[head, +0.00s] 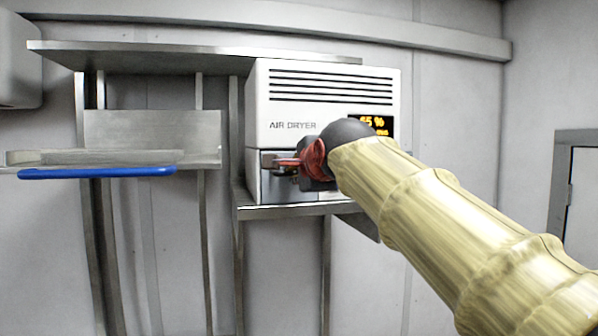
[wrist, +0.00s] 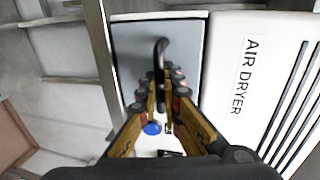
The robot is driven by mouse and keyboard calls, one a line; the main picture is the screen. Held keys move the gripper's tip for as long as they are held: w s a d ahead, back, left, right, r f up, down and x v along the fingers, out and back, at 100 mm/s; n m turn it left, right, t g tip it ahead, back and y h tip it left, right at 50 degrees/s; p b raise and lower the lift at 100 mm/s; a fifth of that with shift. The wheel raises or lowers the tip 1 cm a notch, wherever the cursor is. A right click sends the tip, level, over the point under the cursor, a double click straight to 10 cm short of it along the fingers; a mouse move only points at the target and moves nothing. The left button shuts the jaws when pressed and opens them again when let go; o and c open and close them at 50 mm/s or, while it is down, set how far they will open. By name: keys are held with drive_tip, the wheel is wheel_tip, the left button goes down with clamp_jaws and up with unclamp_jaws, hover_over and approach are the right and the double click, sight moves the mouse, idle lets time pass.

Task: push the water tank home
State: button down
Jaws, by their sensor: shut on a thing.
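The white air dryer (head: 322,92) stands on a metal shelf. The water tank (head: 267,160) shows as a grey front low on the dryer, mostly behind my gripper. In the wrist view the tank front (wrist: 135,60) is a flat grey panel with a black bar handle (wrist: 161,48). My gripper (head: 285,163) is at the tank front, and its fingers (wrist: 158,88) are shut on the handle. How far the tank sits in or out of the dryer I cannot tell, as my gripper and arm cover part of it.
The dryer's display (head: 378,123) is lit, partly covered by my arm. The dryer's shelf (head: 300,211) runs beneath it. To the left, a metal shelf with a blue edge (head: 97,172) juts out. A rail (head: 300,22) crosses the wall above.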

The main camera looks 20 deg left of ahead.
drive_tip(key=shift+w+a, duration=0.25)
drive_tip(key=shift+w, duration=0.15)
drive_tip(key=shift+s+d, duration=0.1)
drive_tip(key=shift+s, duration=0.05)
drive_tip(key=c, duration=2.2)
unclamp_jaws()
drive_tip(key=v, duration=1.1)
drive_tip(key=shift+s+d+r, duration=0.1)
drive_tip(key=shift+s+d, duration=0.15)
drive_tip(key=shift+s, duration=0.05)
